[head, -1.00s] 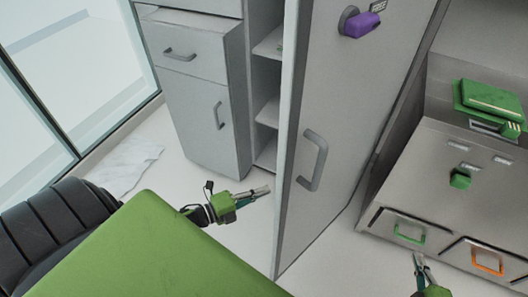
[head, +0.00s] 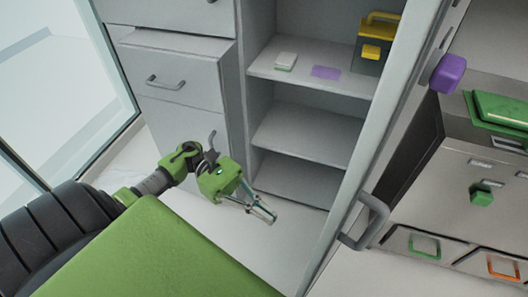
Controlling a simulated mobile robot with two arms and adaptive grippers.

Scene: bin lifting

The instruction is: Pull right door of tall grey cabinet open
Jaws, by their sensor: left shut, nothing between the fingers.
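The tall grey cabinet (head: 243,110) has its right door (head: 383,130) swung out, and I see this door nearly edge-on. Its grey bar handle (head: 376,212) is on the right side of the door, and a purple knob-like piece (head: 448,73) sticks out higher up. My left gripper (head: 268,215) is shut and empty, in front of the lowest part of the cabinet opening. It is left of the door and appears apart from it. My right gripper is out of view.
Inside, a shelf (head: 300,72) carries a yellow-and-grey box (head: 372,45), a purple flat item (head: 326,72) and a small white item (head: 286,61). A grey drawer unit (head: 180,75) stands left. Right is a low drawer cabinet (head: 455,180) with a green case (head: 497,108).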

